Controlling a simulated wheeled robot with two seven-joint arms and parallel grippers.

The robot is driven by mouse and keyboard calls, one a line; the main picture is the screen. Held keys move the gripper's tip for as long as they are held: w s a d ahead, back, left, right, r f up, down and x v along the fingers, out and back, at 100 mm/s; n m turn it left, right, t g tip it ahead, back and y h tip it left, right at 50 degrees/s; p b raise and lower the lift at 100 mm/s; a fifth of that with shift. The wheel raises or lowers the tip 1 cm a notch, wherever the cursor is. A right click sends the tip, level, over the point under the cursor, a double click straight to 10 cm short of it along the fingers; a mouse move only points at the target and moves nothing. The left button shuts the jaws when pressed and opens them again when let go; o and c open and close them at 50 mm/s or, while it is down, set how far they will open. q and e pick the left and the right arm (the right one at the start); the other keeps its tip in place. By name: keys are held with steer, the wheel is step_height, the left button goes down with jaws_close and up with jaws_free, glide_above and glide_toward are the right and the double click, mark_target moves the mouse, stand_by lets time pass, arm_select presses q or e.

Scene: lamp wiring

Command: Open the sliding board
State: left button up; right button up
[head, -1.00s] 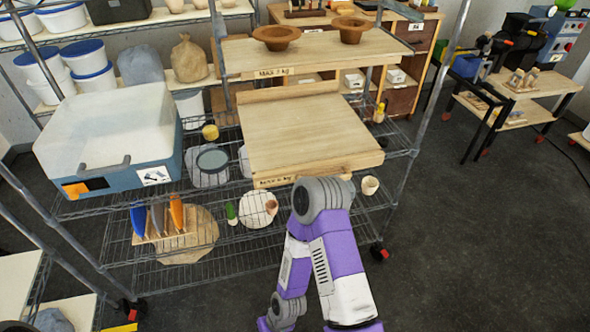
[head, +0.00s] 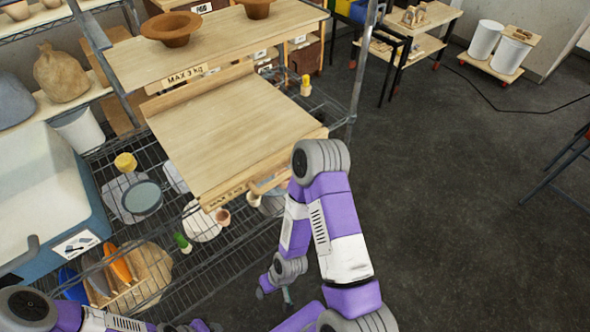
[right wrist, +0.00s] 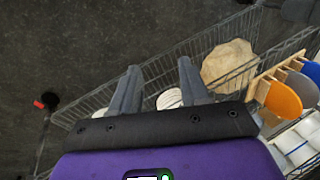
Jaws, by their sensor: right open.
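The wooden sliding board (head: 235,125) lies on the wire rack below an upper wooden shelf. Its front edge carries a "MAX" label, and a wooden handle (head: 264,184) shows at that edge, partly behind my right arm. My right gripper (head: 276,290) hangs low in front of the rack, below and apart from the handle. In the right wrist view my right gripper (right wrist: 159,72) is open and empty, its fingers pointing toward the wire shelf and floor. My left arm enters at the bottom left of the head view, but its fingers are not visible.
The upper shelf (head: 215,45) holds brown bowls (head: 172,28). A blue and white box (head: 45,190) stands left. Orange and blue pieces in a wooden rack (head: 130,290), a green item (head: 182,242) and cups sit on the wire shelves. Dark floor (head: 470,200) is clear at right.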

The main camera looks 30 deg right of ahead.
steer(key=w+d+r+n+t+h+p, duration=0.1)
steer(key=w+d+r+n+t+p, duration=0.1)
steer(key=w+d+r+n+t, duration=0.3)
steer(key=n+t+h+p, duration=0.2)
steer(key=n+t+p, duration=0.2)
steer(key=n+t, duration=0.8)
glide_toward(284, 179)
steer(key=w+r+n+g, duration=0.2)
steer(key=w+n+g, duration=0.1)
steer(key=w, duration=0.1)
steer(key=x, duration=0.7)
steer(key=shift+w+a+f, duration=0.1)
steer(key=shift+a+f, duration=0.05)
steer(key=shift+f, duration=0.05)
jaws_close()
